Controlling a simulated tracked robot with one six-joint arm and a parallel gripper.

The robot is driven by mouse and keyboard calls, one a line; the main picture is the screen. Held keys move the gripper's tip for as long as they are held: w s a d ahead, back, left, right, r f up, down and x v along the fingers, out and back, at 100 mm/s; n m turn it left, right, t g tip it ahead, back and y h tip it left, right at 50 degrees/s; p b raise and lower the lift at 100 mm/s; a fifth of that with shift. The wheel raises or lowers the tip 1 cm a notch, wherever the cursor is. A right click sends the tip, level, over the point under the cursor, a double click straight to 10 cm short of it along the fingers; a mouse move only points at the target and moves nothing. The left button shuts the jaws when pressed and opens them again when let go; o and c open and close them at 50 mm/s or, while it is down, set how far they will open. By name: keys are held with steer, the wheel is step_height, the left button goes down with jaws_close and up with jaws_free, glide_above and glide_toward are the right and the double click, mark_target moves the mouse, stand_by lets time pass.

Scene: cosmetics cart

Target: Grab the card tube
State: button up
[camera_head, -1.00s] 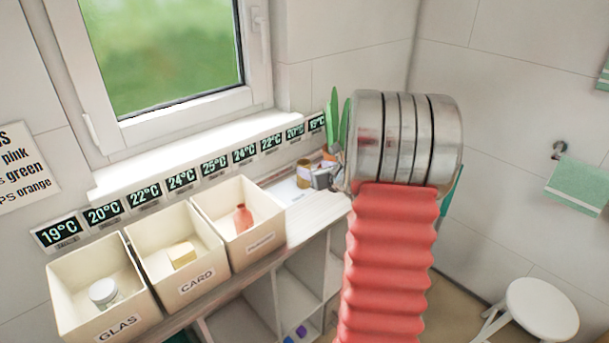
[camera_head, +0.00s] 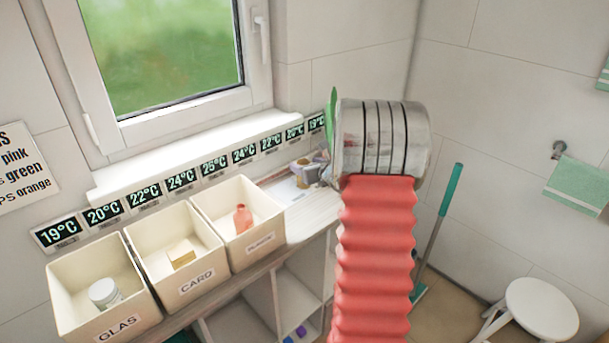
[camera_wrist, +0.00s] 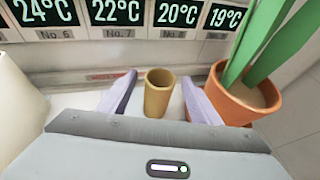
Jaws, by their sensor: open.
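The card tube (camera_wrist: 158,93) is a short, hollow, tan-brown cylinder standing upright on the white shelf top. In the wrist view it stands between the two pale purple fingers of my gripper (camera_wrist: 157,98). The fingers are spread, with a gap to the tube on each side. In the head view the tube (camera_head: 303,171) shows small beside my gripper (camera_head: 318,174), partly hidden by it and my arm.
A terracotta pot (camera_wrist: 238,98) with green leaves stands close to the right finger. Bins labelled GLAS (camera_head: 121,325), CARD (camera_head: 197,284) and a third (camera_head: 259,246) stand left along the shelf. Temperature displays (camera_wrist: 117,12) line the wall behind.

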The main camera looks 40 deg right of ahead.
steer(key=shift+w, duration=0.15)
stand_by(0.4)
steer(key=c, duration=1.4)
